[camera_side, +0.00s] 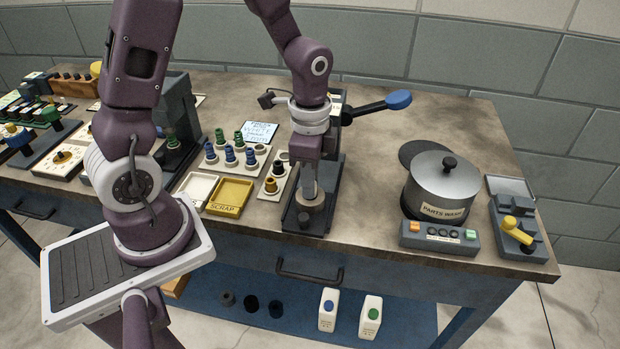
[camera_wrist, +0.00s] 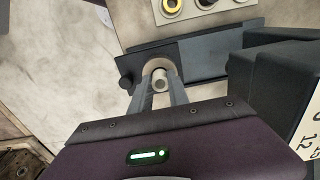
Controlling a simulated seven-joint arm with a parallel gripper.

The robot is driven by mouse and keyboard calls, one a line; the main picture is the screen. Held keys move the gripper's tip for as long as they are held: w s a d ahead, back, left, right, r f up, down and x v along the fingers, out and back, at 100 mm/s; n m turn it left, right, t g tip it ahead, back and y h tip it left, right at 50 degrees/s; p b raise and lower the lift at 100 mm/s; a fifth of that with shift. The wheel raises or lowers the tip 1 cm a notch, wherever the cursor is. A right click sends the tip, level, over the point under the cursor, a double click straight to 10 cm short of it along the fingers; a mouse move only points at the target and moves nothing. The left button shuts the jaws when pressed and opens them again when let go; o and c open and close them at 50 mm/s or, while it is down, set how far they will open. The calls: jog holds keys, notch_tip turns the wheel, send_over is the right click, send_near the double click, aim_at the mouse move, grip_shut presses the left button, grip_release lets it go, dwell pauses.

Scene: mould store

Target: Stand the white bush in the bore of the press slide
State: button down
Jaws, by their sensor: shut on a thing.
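My gripper (camera_side: 311,194) points down at the press in the side view. In the wrist view its fingers (camera_wrist: 160,88) are shut on the white bush (camera_wrist: 160,81), a small pale cylinder. The press slide (camera_wrist: 205,57) is a dark grey block with a tan ring around its bore (camera_wrist: 156,65); the slide also shows in the side view (camera_side: 303,222). The bush is upright at the ring and overlaps the near part of it in the wrist view. I cannot tell whether its lower end is inside the bore or just above. The fingers hide the bush in the side view.
The press with its blue-knobbed lever (camera_side: 398,100) stands right behind my gripper. A rack of bushes (camera_side: 272,184), a yellow scrap tray (camera_side: 231,194) and a white tray (camera_side: 198,188) lie left. A steel pot (camera_side: 440,190) and a button box (camera_side: 440,238) stand right.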

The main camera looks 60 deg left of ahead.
jog(key=shift+f, duration=0.45)
jog(key=c, duration=1.2)
grip_release()
jog(key=shift+o, duration=0.4)
jog(key=o, duration=0.4)
jog(key=shift+c, duration=0.2)
jog(key=shift+r, duration=3.7)
jog(key=shift+r, duration=0.1)
